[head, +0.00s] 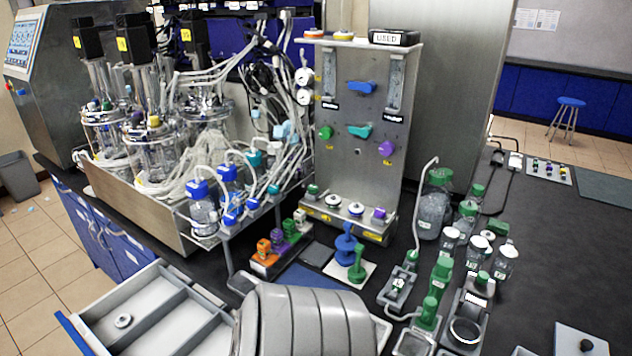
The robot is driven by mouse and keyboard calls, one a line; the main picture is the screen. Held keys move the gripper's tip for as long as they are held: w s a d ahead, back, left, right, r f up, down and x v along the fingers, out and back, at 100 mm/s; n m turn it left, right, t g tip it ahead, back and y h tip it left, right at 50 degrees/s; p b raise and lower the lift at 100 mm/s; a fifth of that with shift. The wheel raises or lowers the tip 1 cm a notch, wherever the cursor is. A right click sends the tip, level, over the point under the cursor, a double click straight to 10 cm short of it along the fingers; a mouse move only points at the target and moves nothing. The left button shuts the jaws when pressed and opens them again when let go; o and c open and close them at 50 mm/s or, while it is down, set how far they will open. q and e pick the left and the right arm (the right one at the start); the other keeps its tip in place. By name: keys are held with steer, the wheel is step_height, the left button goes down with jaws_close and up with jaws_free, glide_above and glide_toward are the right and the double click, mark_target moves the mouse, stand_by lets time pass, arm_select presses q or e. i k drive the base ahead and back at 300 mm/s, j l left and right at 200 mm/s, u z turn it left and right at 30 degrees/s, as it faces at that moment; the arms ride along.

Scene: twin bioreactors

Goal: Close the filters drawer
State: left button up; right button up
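An open drawer (158,325) juts out at the bottom left, in front of the dark bench. It is grey inside with dividers, and a blue edge (74,334) shows on its left side. One round disc, perhaps a filter (123,321), lies in its left compartment. The drawer's near end is cut off by the bottom of the picture. A large grey ribbed shape, which looks like part of my own arm, hides some of the drawer's right side. Neither of my grippers is in view.
Closed blue cabinet fronts (93,222) run along the bench's left side. Glass bioreactors (155,150) with tubing stand behind. A steel panel (362,120) with valves is at the centre. Green-capped bottles (435,203) crowd the bench right of it.

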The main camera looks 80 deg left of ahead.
mark_target(172, 314)
steer(key=k+u, duration=0.2)
steer(key=u, duration=3.55)
